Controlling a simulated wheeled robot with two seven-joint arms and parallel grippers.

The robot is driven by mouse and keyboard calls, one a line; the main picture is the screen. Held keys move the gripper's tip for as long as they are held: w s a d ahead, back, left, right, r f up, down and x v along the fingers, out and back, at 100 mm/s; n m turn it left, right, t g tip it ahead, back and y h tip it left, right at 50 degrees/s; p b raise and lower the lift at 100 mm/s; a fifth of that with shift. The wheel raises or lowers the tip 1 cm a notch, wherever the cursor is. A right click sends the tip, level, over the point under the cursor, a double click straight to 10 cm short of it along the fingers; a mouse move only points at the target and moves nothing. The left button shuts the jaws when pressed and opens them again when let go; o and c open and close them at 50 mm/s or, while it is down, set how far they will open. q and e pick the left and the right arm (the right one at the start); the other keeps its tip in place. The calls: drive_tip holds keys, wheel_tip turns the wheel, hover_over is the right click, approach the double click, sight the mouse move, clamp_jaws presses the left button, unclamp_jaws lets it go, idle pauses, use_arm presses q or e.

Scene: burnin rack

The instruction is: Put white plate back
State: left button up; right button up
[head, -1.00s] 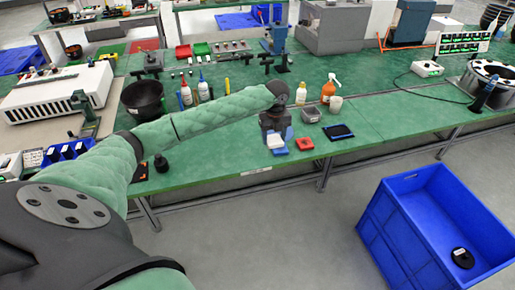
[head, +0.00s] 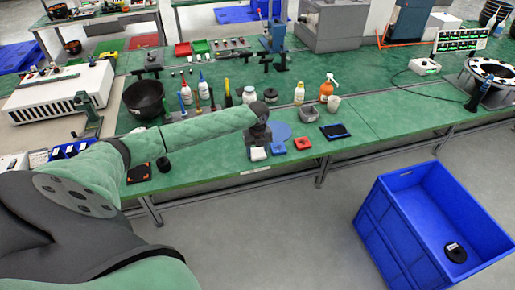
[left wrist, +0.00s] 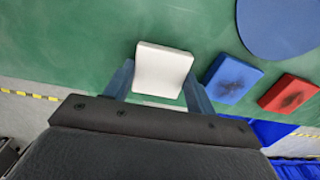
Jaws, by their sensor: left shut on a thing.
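The white plate (left wrist: 163,70) is a small pale block between the fingers of my left gripper (left wrist: 158,88) in the left wrist view. In the head view the white plate (head: 257,153) shows just below my left gripper (head: 258,140), near the front edge of the green table. My left gripper is shut on it. I cannot tell whether the plate touches the table. A blue plate (head: 278,148) and a red plate (head: 302,144) lie to its right; the left wrist view also shows the blue plate (left wrist: 231,78) and red plate (left wrist: 289,94). My right gripper is not in view.
A flat blue disc (head: 281,130) lies behind the blue plate. A black tray (head: 335,131) and a grey bin (head: 309,114) are to the right. Bottles stand behind. A blue crate (head: 388,232) stands on the floor. Green tabletop (head: 205,165) is clear left of the gripper.

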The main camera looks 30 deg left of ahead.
use_arm(q)
drive_tip(key=shift+f, duration=0.15)
drive_tip(key=o, duration=1)
